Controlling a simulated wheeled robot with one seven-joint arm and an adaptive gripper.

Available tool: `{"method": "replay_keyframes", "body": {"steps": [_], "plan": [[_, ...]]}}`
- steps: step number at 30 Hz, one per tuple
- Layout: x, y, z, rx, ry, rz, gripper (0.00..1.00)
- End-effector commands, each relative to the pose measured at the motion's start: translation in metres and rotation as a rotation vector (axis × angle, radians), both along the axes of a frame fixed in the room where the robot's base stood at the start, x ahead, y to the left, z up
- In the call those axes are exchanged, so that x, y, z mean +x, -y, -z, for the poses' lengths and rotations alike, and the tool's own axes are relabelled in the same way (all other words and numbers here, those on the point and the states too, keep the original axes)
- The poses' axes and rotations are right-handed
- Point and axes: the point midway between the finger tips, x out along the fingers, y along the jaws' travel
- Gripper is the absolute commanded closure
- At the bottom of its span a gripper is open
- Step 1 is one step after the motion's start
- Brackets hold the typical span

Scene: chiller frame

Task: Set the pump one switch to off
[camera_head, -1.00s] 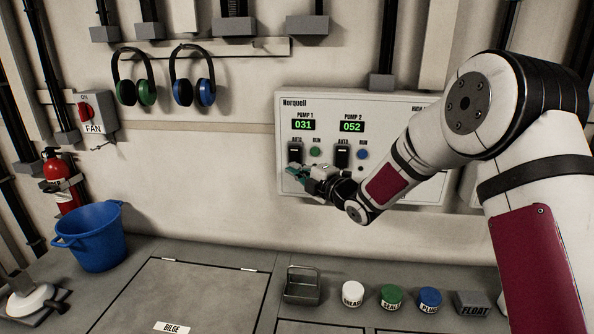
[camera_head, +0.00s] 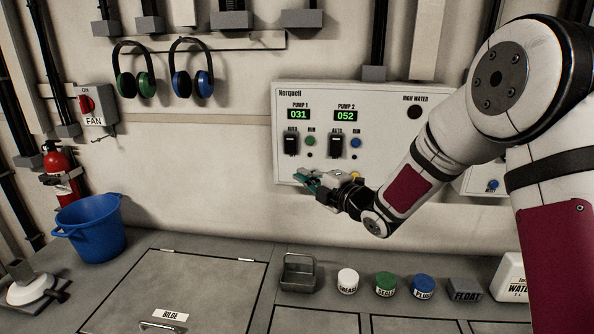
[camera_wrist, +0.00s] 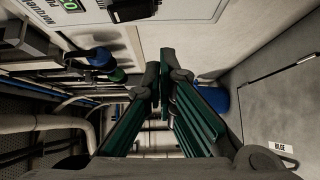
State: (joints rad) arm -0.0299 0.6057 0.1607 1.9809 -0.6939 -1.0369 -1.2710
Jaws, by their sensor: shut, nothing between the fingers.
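The pump one switch (camera_head: 291,144) is a black lever switch below the green 031 display on the white panel (camera_head: 400,153). It sits under an AUTO label and looks much like the pump two switch (camera_head: 336,146); its exact setting is too small to read. My gripper (camera_head: 303,178), with teal finger pads, is shut and empty. It is below the pump one switch, in front of the panel's lower edge, apart from the switch. In the wrist view, the fingers (camera_wrist: 160,78) point past a black switch part (camera_wrist: 130,10) at the top edge.
Green (camera_head: 310,141) and blue (camera_head: 355,142) RUN lights sit beside the switches. My forearm covers the panel's lower right. Below are a counter with a grey holder (camera_head: 299,275), several labelled jars, a BILGE hatch (camera_head: 190,285) and a blue bucket (camera_head: 92,228).

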Motion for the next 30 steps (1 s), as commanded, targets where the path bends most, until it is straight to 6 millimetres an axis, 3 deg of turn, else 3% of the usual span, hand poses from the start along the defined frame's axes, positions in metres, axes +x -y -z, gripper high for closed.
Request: {"method": "replay_keyframes", "body": {"steps": [9,23,26,30], "plan": [[-0.025,0.025,0.005,0.001,-0.001,0.001,1.00],[-0.027,0.029,0.001,-0.003,-0.014,0.015,1.00],[-0.028,0.041,-0.010,-0.010,-0.068,0.067,1.00],[-0.038,0.076,-0.035,-0.002,-0.223,0.221,1.00]]}}
